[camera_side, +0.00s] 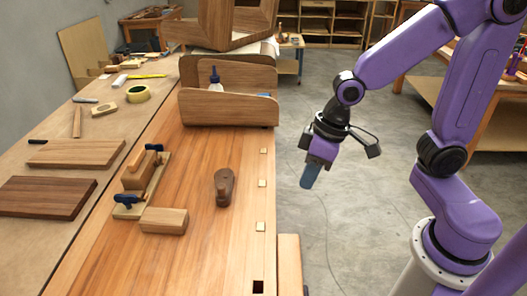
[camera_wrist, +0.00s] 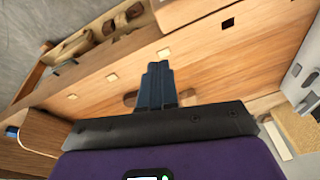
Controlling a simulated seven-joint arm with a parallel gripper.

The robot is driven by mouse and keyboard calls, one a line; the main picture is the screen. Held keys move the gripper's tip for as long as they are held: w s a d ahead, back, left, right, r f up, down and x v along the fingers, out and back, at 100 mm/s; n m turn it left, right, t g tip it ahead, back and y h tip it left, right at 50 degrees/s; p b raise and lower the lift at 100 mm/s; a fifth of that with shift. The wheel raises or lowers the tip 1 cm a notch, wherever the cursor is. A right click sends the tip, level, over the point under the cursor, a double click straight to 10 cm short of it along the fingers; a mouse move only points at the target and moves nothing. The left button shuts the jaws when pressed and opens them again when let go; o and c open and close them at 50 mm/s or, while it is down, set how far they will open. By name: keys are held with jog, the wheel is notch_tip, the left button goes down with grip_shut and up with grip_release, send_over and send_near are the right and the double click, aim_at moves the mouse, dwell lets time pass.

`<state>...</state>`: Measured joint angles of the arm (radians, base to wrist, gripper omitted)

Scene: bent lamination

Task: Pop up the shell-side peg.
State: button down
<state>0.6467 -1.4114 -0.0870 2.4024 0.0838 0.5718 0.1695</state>
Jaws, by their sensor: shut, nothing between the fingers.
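My gripper (camera_side: 309,183) is shut and empty, pointing down beside the bench's right edge, above the floor and apart from the pegs. Its closed fingers (camera_wrist: 157,68) also show in the wrist view.
A dark square hole (camera_side: 258,287) lies nearer along the same edge. A brown wooden tool (camera_side: 224,187) stands left of the pegs. A wooden tray (camera_side: 230,109) holding a bottle is at the far end. A clamped block (camera_side: 140,175) and a loose block (camera_side: 164,220) are at left.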

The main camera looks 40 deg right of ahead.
jog(key=w+f+m+t, duration=0.15)
jog(key=w+m, duration=0.35)
jog(key=w, duration=0.6)
jog(key=m+t+h, duration=0.4)
jog(key=m+t, duration=0.2)
jog(key=m, duration=0.6)
send_over(266, 152)
notch_tip(266, 152, down, 3)
jog(key=shift+r, duration=0.15)
jog(key=shift+a+f, duration=0.1)
jog(key=shift+f, duration=4.3)
jog(key=shift+f, duration=0.1)
jog(key=shift+f, duration=0.35)
